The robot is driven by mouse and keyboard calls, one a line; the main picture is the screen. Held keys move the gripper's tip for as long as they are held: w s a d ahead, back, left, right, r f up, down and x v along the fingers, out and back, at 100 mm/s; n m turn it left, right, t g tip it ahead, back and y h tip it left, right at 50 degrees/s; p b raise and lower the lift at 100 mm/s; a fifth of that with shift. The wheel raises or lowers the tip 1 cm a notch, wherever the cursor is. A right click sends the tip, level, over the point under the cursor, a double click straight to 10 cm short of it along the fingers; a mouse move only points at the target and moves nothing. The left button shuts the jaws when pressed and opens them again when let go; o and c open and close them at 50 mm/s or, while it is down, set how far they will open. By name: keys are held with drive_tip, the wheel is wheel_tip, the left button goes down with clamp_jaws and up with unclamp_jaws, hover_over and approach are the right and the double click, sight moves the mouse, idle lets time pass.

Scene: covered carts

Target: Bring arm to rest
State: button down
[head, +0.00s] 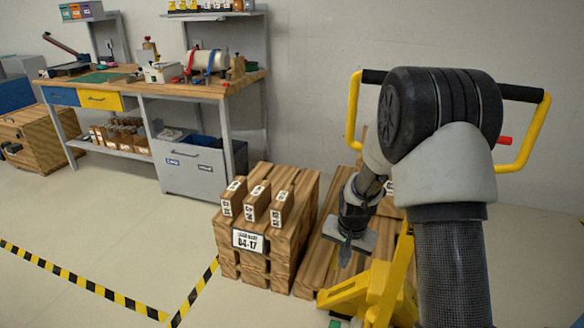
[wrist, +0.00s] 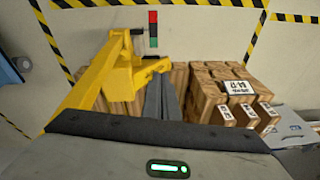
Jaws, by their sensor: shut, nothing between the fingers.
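My arm rises at the right of the head view and bends over toward the middle. My gripper (head: 345,254) points down over the wooden pallet boards (head: 318,256), just right of a wooden crate stack. In the wrist view my gripper's fingers (wrist: 161,97) are together, with nothing between them. They show in front of a yellow pallet truck (wrist: 105,72) and the crates. Part of the yellow pallet truck (head: 352,290) also shows below the gripper in the head view. How far the fingertips are above the boards is hard to tell.
The wooden crate stack (head: 262,262) bears a label and several small wooden blocks (head: 256,201). Yellow handle bars (head: 354,108) stand behind my arm. A workbench (head: 200,88) with tools stands back left. Black-yellow floor tape (head: 85,284) crosses open floor at lower left.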

drive_tip(key=s+r+n+t, duration=0.1)
drive_tip(key=s+r, duration=0.5)
drive_tip(key=r, duration=0.5)
drive_tip(key=s+r+n+t, duration=0.15)
drive_tip(key=s+r, duration=0.35)
drive_tip(key=r, duration=0.6)
drive_tip(key=s+r+n, duration=0.1)
drive_tip(key=s+r, duration=0.3)
drive_tip(key=s, duration=0.4)
drive_tip(key=s+r+n, duration=0.2)
drive_tip(key=s+r, duration=0.1)
drive_tip(key=s, duration=0.5)
wheel_tip(320, 180, up, 23)
drive_tip(key=p, duration=2.3)
drive_tip(key=shift+t, duration=0.35)
